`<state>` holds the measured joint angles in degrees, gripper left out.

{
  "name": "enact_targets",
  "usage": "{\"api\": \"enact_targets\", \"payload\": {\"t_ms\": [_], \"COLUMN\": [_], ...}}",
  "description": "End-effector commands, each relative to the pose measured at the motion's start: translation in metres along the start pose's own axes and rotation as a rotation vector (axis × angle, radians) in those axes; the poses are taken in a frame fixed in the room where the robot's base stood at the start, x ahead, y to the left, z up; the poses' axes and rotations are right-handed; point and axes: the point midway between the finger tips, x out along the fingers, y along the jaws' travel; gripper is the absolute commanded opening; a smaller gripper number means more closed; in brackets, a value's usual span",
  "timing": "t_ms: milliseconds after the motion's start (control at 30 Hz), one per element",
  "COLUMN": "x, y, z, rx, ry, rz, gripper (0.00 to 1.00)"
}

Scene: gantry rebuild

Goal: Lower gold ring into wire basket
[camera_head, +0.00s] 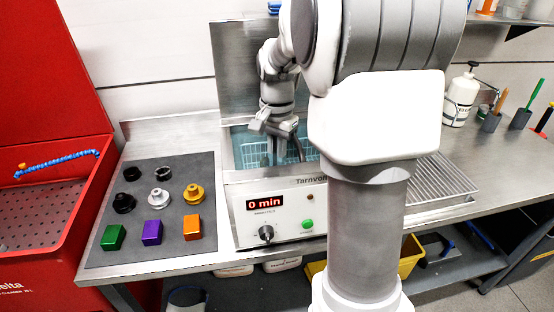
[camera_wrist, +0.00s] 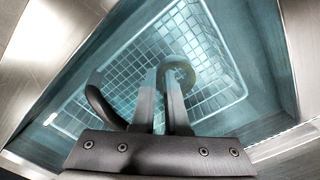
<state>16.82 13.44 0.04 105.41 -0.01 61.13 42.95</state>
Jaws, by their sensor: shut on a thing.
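The wire basket (camera_wrist: 205,50) sits inside the open tank of the ultrasonic cleaner. It also shows in the head view (camera_head: 250,150), partly hidden by my arm. My gripper (camera_wrist: 163,70) points down into the tank, above the basket floor. Its fingers are shut on the gold ring (camera_wrist: 186,72), which looks dull olive-brown in the bluish tank light. The ring is at the fingertips, within the basket's outline; I cannot tell how high it is above the mesh. In the head view my gripper (camera_head: 278,150) is at the tank opening, and the ring cannot be made out there.
The cleaner's front panel (camera_head: 275,213) reads "0 min". Left of it, a grey mat (camera_head: 135,212) holds black, silver and gold knob-like parts and green, purple and orange blocks. The steel tank walls (camera_wrist: 290,50) are close around my gripper. A dark curved bar (camera_wrist: 100,105) shows left of my fingers.

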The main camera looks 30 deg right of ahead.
Motion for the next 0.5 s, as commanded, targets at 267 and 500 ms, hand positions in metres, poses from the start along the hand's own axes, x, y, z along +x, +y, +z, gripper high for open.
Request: {"api": "enact_targets", "payload": {"t_ms": [267,500], "x": [0.0046,0.0082], "y": [-0.0001,-0.0001], "z": [0.0,0.0], "rx": [0.0,0.0], "ry": [0.0,0.0], "rz": [0.0,0.0], "gripper": [0.0,0.0]}}
